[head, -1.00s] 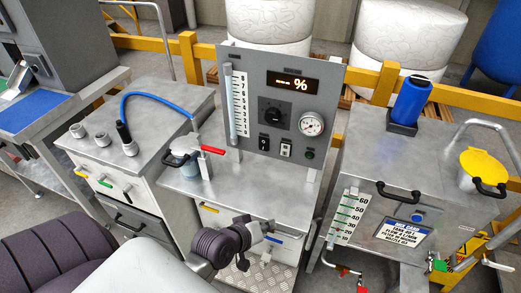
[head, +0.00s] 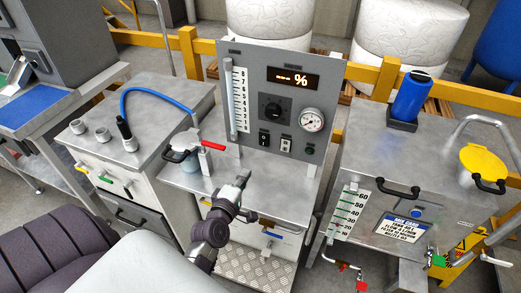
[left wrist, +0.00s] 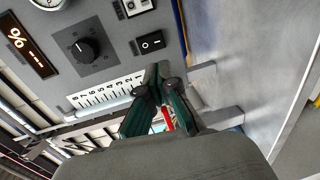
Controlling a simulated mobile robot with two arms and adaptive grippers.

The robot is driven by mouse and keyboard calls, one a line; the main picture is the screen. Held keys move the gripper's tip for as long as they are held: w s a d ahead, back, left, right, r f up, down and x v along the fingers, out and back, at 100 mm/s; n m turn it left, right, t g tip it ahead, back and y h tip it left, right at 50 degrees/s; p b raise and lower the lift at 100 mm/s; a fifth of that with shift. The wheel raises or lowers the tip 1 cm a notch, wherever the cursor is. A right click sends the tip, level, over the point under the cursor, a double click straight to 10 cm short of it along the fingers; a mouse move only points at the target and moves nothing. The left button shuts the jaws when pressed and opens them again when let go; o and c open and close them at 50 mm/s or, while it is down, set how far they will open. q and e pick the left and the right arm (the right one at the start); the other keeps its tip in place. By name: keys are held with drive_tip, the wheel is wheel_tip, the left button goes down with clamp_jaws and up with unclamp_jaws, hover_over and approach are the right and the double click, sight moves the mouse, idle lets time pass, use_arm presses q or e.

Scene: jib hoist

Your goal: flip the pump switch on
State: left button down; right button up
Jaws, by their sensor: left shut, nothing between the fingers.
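The grey control panel (head: 240,60) stands upright at the back of the middle steel bench. Low on it are a black rocker switch (head: 263,139) and a pale-plated switch (head: 286,145) to its right. Their labels are too small to read, so I cannot tell which is the pump's. The black rocker also shows in the left wrist view (left wrist: 151,43), part of the pale switch (left wrist: 137,7) beside it. My left gripper (head: 245,177) is shut and empty, above the bench in front of and below the switches, apart from them. Its fingertips show in the left wrist view (left wrist: 157,72).
A dial knob (head: 272,111), a gauge (head: 312,120) and a green button (head: 309,151) share the panel.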

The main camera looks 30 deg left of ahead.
sight(264, 146)
use_arm(q)
drive_tip(key=b+x, duration=0.2)
drive_tip(key=x, duration=0.4)
drive_tip(key=b+x, duration=0.3)
drive_tip(key=x, duration=0.4)
drive_tip(key=shift+f, duration=0.2)
drive_tip(key=shift+w, duration=0.35)
drive_tip(key=shift+r, duration=0.1)
drive_tip(key=b, duration=0.2)
drive_tip(key=shift+w+a+f+t+b, duration=0.1)
drive_tip(key=shift+w+f+t+b, duration=0.1)
drive_tip(key=shift+f+t+b, duration=0.15)
drive_tip(key=shift+r+p, duration=0.3)
drive_tip(key=shift+p, duration=0.2)
drive_tip(key=shift+s+f, duration=0.1)
